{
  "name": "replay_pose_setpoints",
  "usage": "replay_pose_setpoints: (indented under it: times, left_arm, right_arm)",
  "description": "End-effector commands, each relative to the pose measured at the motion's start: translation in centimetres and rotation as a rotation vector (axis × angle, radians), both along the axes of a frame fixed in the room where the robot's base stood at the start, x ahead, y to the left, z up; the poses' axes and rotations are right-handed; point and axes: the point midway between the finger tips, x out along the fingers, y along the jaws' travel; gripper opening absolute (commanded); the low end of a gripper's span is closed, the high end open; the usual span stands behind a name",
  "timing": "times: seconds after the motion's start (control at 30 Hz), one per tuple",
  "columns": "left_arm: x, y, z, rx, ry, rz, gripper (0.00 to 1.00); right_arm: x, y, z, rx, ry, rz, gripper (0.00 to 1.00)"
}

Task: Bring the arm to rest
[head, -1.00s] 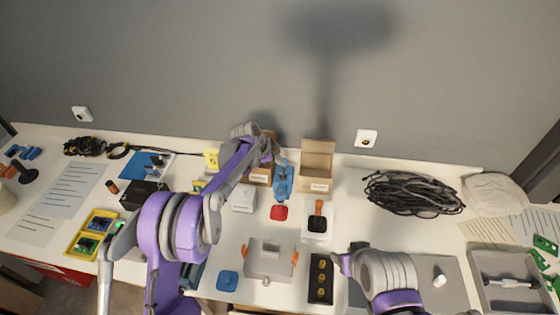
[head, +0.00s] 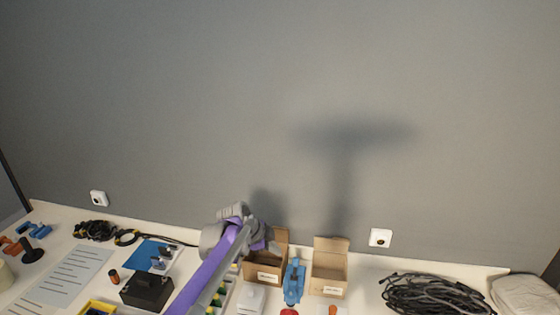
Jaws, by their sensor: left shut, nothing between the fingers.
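My left arm, purple and grey, reaches up from the bottom edge in the head view. Its gripper (head: 258,243) is over the back of the table, in front of the left open carton (head: 266,275) and partly covering it. The gripper is shut, with nothing seen in it; the fingertips are small and hard to make out. My right gripper is out of view.
A second open carton (head: 330,274) stands to the right, with a blue tool (head: 293,283) between the two. A black cable coil (head: 432,297) lies further right. A black box (head: 147,291) and blue sheet (head: 150,254) lie left. The grey wall (head: 300,110) rises behind.

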Motion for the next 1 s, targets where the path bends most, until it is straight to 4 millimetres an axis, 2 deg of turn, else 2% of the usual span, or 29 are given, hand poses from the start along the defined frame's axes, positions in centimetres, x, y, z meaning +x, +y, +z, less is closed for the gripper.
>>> replay_pose_setpoints:
  times: [0.17, 0.3, 0.5, 0.77, 0.9, 1.0]
  left_arm:
    - [-3.7, 2.3, 2.3, -0.007, 0.052, 0.164, 0.00]
    - [-8.3, 4.9, 4.1, -0.022, 0.106, 0.362, 0.00]
    - [-15.4, 8.2, 5.3, -0.059, 0.163, 0.646, 0.00]
    - [-24.8, 12.2, 4.3, -0.135, 0.206, 1.013, 0.00]
    - [-29.7, 14.0, 2.6, -0.190, 0.216, 1.203, 0.00]
    - [-32.4, 15.0, 1.2, -0.232, 0.217, 1.318, 0.00]
  right_arm:
    - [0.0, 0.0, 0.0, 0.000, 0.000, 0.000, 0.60]
    - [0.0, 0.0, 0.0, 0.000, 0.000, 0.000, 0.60]
    - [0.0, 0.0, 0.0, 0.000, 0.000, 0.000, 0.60]
    - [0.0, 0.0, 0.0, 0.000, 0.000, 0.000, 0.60]
    - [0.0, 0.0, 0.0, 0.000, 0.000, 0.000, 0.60]
    - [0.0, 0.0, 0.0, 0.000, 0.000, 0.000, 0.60]
